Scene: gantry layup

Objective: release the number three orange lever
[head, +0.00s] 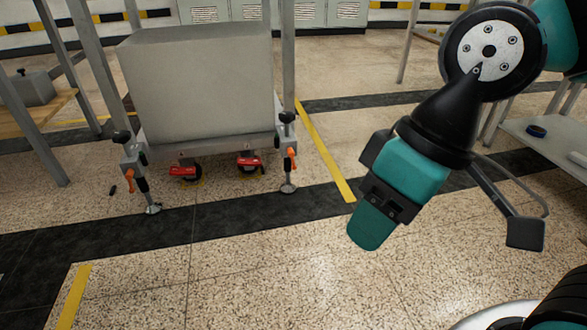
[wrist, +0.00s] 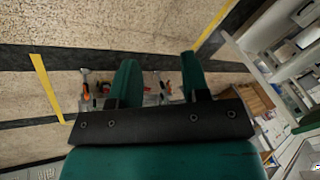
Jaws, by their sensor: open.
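Two orange levers show in the head view on the front posts of a wheeled gantry frame: one on the left post (head: 141,167) and one on the right post (head: 291,157). Each is below a black knob. No numbers are readable, so I cannot tell which is number three. My gripper (head: 372,228) hangs in the air right of the frame, apart from both levers. In the wrist view its two teal fingers (wrist: 160,78) are spread with nothing between them close by. Small orange parts (wrist: 86,91) show far beyond them, too small to tell apart.
A large grey block (head: 195,85) sits on the frame, above red-topped casters (head: 184,172). A wooden bench (head: 40,110) stands at the left and a light table (head: 555,145) at the right. The speckled floor (head: 240,270) in front of the frame is clear.

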